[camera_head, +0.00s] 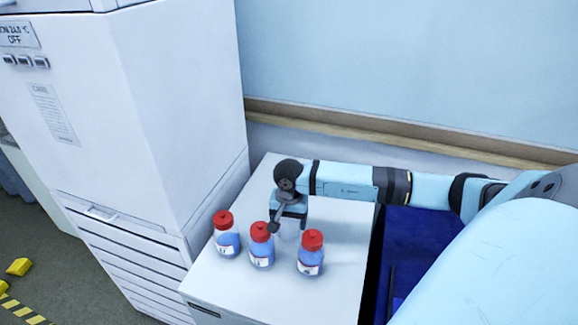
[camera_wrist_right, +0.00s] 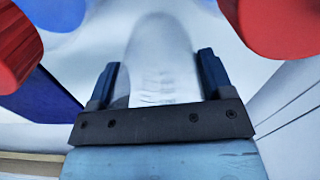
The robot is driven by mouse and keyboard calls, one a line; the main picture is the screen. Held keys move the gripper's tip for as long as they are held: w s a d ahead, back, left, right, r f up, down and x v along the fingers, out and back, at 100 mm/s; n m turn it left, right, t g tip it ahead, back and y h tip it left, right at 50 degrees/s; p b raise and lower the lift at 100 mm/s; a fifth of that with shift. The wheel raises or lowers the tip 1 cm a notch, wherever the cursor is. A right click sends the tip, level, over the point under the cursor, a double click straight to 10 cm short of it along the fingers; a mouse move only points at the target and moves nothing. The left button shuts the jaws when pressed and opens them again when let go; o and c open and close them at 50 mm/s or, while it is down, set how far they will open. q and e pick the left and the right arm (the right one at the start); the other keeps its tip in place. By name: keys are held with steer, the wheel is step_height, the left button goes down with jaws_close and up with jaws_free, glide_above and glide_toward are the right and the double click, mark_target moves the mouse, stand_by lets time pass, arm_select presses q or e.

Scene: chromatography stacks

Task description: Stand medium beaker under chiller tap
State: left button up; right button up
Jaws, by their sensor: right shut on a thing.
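My right gripper (camera_head: 289,216) reaches in from the right over a white bench top, behind a row of red-capped bottles. In the right wrist view my right gripper (camera_wrist_right: 157,78) has its two dark blue fingers on either side of a clear beaker (camera_wrist_right: 160,62) with faint graduation marks, and is shut on it. In the head view the beaker (camera_head: 289,236) shows only faintly below the gripper, between two bottles. Whether its base touches the bench top cannot be told. No tap is visible. My left gripper is not in view.
Three red-capped bottles of blue liquid, left (camera_head: 226,236), middle (camera_head: 261,247) and right (camera_head: 311,254), stand close around the beaker on the white bench top (camera_head: 345,222). A tall white cabinet (camera_head: 185,110) with a small display rises at left. A wall rail runs behind.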

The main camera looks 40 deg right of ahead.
mark_target(289, 229)
steer(key=shift+f, duration=1.9)
steer(key=shift+f, duration=0.15)
steer(key=o, duration=1)
